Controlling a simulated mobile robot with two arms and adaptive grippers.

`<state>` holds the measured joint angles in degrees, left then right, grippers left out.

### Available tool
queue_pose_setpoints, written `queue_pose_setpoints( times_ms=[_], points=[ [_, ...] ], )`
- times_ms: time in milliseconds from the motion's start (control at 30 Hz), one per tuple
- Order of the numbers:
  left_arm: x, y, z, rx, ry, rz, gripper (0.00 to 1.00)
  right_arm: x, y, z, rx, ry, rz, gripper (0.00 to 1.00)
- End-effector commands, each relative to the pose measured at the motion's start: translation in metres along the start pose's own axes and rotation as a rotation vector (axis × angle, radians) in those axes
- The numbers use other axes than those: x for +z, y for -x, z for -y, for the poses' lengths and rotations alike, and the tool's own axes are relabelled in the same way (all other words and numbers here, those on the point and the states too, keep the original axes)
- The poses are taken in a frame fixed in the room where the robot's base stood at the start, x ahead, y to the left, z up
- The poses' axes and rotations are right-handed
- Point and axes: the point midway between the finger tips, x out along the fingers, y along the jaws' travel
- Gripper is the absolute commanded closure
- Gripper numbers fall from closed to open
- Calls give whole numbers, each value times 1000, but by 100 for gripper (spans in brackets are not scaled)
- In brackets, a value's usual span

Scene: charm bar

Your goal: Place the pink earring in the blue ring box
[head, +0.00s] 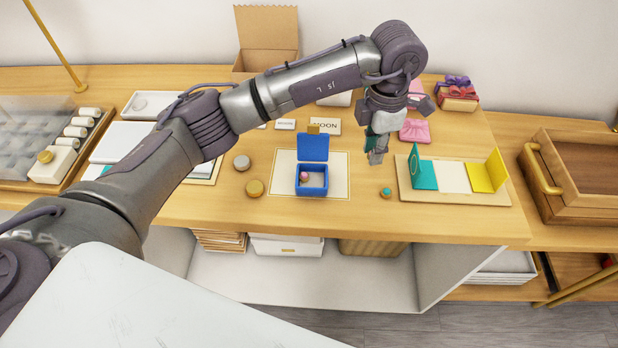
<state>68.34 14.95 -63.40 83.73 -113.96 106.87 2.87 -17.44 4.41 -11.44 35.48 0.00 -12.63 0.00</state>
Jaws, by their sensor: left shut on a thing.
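The blue ring box (312,190) stands open on a cream mat (282,187) in the middle of the table, its lid raised at the back. A small pink piece (305,176), which looks like the pink earring, is inside the box at its left side. My left gripper (376,158) is above the table, to the right of the box and apart from it. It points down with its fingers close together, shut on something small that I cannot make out. My right gripper is not in view.
A small teal-topped piece (386,192) lies just below my left gripper. A gold disc (254,188) and a grey disc (242,162) are left of the mat. A tray with teal and yellow cards (455,197) is at right, near a wooden crate (580,205).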

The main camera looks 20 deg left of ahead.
Motion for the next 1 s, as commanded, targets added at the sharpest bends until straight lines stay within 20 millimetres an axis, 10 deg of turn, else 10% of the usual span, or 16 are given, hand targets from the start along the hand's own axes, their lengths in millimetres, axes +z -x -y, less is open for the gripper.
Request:
queue_pose_setpoints(
  times_ms=[500,1000],
  points=[
    [-96,-59,-39,-2,6,-2,94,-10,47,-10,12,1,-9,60],
    [-102,-106,-42,-1,3,-2,94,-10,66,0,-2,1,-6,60]
  ],
)
